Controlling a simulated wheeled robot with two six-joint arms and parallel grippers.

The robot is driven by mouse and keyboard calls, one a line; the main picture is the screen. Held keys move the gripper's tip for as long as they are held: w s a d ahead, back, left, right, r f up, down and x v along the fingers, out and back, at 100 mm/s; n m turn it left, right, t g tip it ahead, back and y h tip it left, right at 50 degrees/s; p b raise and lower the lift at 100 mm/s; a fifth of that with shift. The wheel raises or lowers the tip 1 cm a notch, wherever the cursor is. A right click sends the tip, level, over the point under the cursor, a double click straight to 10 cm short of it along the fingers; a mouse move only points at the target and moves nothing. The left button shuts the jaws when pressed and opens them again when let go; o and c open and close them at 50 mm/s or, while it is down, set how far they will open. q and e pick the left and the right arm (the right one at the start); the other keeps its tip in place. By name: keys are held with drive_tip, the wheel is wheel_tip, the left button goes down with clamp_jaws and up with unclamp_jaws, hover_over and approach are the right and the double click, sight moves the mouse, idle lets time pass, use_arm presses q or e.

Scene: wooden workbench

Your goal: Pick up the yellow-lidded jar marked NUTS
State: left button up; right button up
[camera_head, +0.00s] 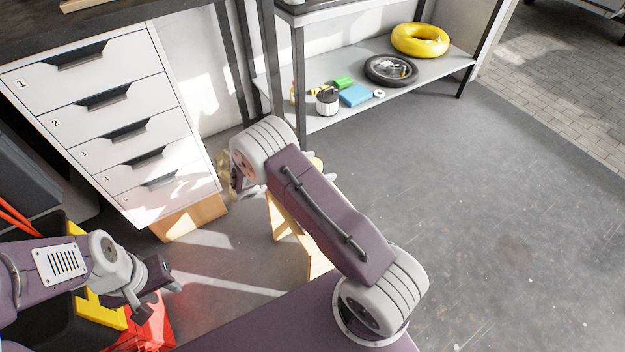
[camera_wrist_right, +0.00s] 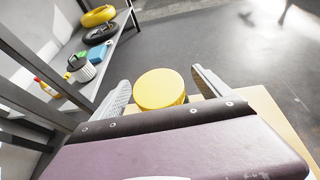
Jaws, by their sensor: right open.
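A jar's round yellow lid (camera_wrist_right: 160,89) shows from above in the right wrist view. Its body and any NUTS marking are hidden. My right gripper (camera_wrist_right: 160,78) is open, with one grey finger on each side of the lid and narrow gaps visible. Whether the fingers reach down beside the jar's body, I cannot tell.
A light wooden stool (camera_head: 284,222) stands below my right arm. White drawers (camera_head: 130,130) are at the left. A grey shelf (camera_head: 440,68) at the back holds a yellow ring (camera_head: 420,40), a dark wheel (camera_head: 391,70) and a blue box (camera_head: 356,95). Floor at the right is clear.

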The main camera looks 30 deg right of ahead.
drive_tip(key=shift+w+d+f, duration=0.1)
drive_tip(key=shift+d+f, duration=0.15)
drive_tip(key=shift+d, duration=0.3)
clamp_jaws()
drive_tip(key=shift+r, duration=0.15)
drive_tip(key=shift+r+p, duration=0.35)
wheel_tip(320, 180, up, 4)
drive_tip(key=shift+p, duration=1.2)
drive_tip(key=s+r+p, duration=0.4)
drive_tip(key=s+r, duration=0.2)
drive_tip(key=s, duration=0.5)
drive_tip(key=shift+s+d, duration=0.3)
drive_tip(key=shift+s, duration=0.05)
